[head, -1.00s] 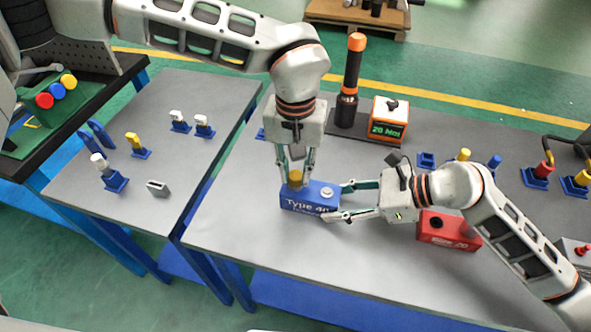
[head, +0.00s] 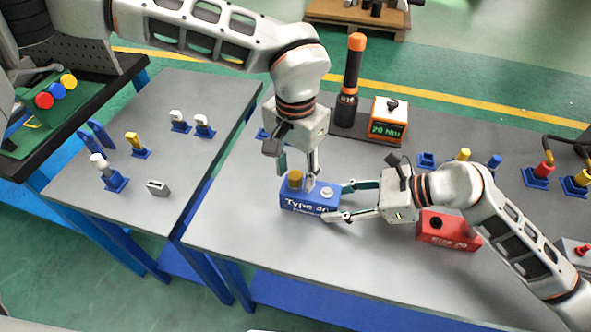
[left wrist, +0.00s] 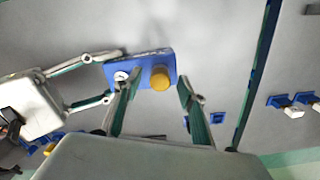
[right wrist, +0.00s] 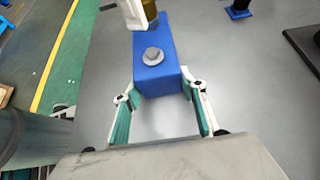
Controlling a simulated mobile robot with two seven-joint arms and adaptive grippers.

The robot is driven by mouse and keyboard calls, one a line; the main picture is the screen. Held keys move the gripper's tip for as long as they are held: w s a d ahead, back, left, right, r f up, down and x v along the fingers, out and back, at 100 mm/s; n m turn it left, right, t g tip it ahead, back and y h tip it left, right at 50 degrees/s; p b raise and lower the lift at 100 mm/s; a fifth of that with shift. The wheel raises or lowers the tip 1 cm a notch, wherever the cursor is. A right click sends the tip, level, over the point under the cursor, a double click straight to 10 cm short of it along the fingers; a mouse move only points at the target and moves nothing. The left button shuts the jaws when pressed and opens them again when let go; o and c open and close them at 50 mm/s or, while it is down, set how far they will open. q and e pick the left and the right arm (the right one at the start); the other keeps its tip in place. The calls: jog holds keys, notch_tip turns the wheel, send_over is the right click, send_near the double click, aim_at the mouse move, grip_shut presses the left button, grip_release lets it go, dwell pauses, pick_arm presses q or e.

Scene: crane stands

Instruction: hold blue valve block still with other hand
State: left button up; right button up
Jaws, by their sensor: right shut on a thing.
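The blue valve block (head: 309,204) with "Type 40" lettering lies on the grey table. A brass-yellow cap (head: 295,181) stands on its left part and a light round fitting (head: 327,191) on its right part. My right gripper (head: 340,201) is shut on the block's right end; the right wrist view shows its fingers on either side of the blue block (right wrist: 154,66). My left gripper (head: 298,176) points down over the block. In the left wrist view its fingers are spread on either side of the yellow cap (left wrist: 160,78), with gaps visible.
A red block (head: 448,232) sits just right, partly behind my right arm. A black-orange tool (head: 352,80) and a torque display (head: 389,120) stand behind. Blue holders with small parts (head: 537,176) are at the right. The table's front left is clear.

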pick_arm(q)
jog(key=shift+c, duration=0.9)
jog(key=n, duration=1.9)
jog(key=shift+n, duration=0.4)
jog(key=n, duration=0.6)
jog(key=shift+c, duration=0.2)
